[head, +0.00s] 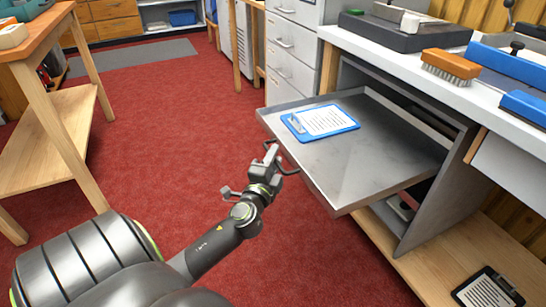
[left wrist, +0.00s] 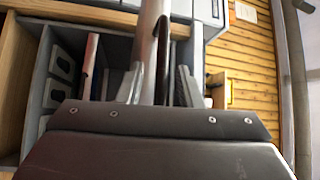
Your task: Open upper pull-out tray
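The upper pull-out tray (head: 375,178) is a flat grey metal tray, drawn far out of the grey cabinet under the bench. A blue clipboard (head: 345,128) with white paper lies on it. A dark loop handle (head: 290,171) sticks out from the tray's front edge. My left gripper (head: 272,157) is at this handle, outside the tray's front. In the left wrist view the fingers (left wrist: 160,88) stand close together on either side of a bar, apparently the handle, and seem shut on it. The exact contact is hard to see. My right gripper is not in view.
The bench top (head: 400,72) carries an orange brush (head: 450,65) and blue tools. Below the tray, the lower shelf (head: 440,255) holds another clipboard (head: 488,289). A wooden table (head: 50,120) stands at the left. The red floor between is clear.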

